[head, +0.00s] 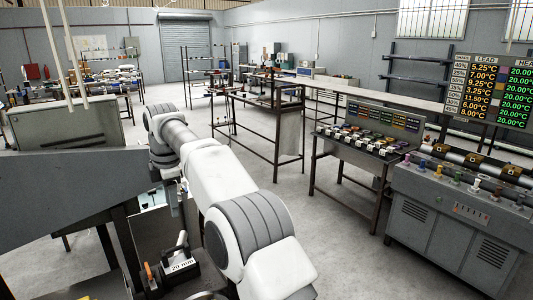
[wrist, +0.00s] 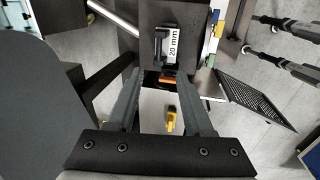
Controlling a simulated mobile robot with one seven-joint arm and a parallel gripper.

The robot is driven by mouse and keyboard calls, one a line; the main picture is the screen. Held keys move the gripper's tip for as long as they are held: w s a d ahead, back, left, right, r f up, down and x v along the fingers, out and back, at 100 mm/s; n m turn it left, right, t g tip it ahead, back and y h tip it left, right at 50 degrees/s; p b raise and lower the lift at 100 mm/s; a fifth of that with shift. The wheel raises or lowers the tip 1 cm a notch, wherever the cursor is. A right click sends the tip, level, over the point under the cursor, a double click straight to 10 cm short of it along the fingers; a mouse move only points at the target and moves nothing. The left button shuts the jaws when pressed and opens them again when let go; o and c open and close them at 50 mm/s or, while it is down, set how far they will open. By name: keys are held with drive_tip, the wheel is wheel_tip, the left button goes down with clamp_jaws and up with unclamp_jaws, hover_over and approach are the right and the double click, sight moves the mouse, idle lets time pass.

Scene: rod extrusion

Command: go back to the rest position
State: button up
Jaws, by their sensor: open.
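My gripper (wrist: 161,88) shows in the wrist view with its two dark fingers apart and nothing between them. Beyond the fingertips is a dark block with a handle and a white "20 mm" label (wrist: 172,45). An orange part (wrist: 167,79) lies just past the gap between the fingers, and a yellow part (wrist: 171,120) shows lower down between them. Whether the fingers touch anything I cannot tell. In the head view my white and grey arm crosses the middle, and I cannot make out the gripper. The "20 mm" block (head: 181,268) also shows there, left of my arm.
A grey machine (head: 70,190) stands close on the left. A grey control console (head: 455,215) with coloured knobs and a table with a small panel (head: 365,140) stand at right. Open floor (head: 330,235) lies between my arm and the console. A black grid (wrist: 255,98) shows right of the fingers.

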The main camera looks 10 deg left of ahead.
drive_tip(key=s+d+r+m+t+b, duration=0.15)
drive_tip(key=d+r+m, duration=0.25)
drive_tip(key=d, duration=0.5)
drive_tip(key=s+d+r+m+p, duration=0.1)
drive_tip(key=s+d+r+m, duration=0.25)
drive_tip(key=d, duration=0.45)
drive_tip(key=s+d+r+m+t+b, duration=0.1)
drive_tip(key=d+r+m, duration=0.3)
drive_tip(key=d, duration=0.5)
drive_tip(key=s+d+f+m, duration=0.3)
drive_tip(key=s+d+m, duration=0.4)
drive_tip(key=s+d, duration=0.45)
drive_tip(key=s+d+f+m, duration=0.3)
drive_tip(key=s+f, duration=0.1)
drive_tip(key=s, duration=0.2)
drive_tip(key=s+d+f+m+t+h+b, duration=0.1)
drive_tip(key=s+d+f+m, duration=0.2)
drive_tip(key=s+f+m, duration=0.1)
drive_tip(key=shift+s+d+f, duration=0.35)
drive_tip(key=shift+s+f, duration=0.05)
drive_tip(key=shift+s, duration=0.45)
drive_tip(key=shift+a+t, duration=0.2)
drive_tip(key=shift+t, duration=0.05)
